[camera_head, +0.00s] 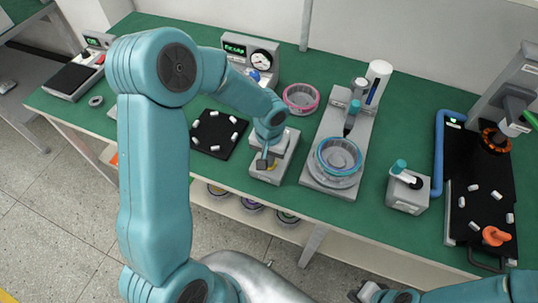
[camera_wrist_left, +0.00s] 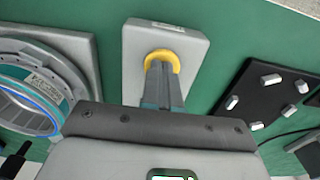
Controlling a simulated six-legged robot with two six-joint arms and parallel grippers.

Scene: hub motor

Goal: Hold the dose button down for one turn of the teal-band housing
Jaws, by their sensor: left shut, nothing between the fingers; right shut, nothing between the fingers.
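The teal-band housing (camera_head: 338,152) sits on a round grey turntable on the dispensing station, under the dark nozzle (camera_head: 349,122). Its edge also shows at the left of the left wrist view (camera_wrist_left: 62,100). The dose button is hidden or mostly hidden by my fingertips; its yellow collar (camera_wrist_left: 162,54) shows around them on a grey box (camera_wrist_left: 195,40). My left gripper (camera_head: 263,163) is shut and empty, its fingertips at the collar; I cannot tell how far the button is pressed. My right gripper (camera_head: 364,293) is shut and empty near the bottom edge, away from the table.
A pink-band housing (camera_head: 301,98) lies behind. A black plate with several white pieces (camera_head: 210,146) is left of the button box. A small grey box with a teal-topped lever (camera_head: 408,190) stands right of the station. A black tray (camera_head: 480,205) lies far right.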

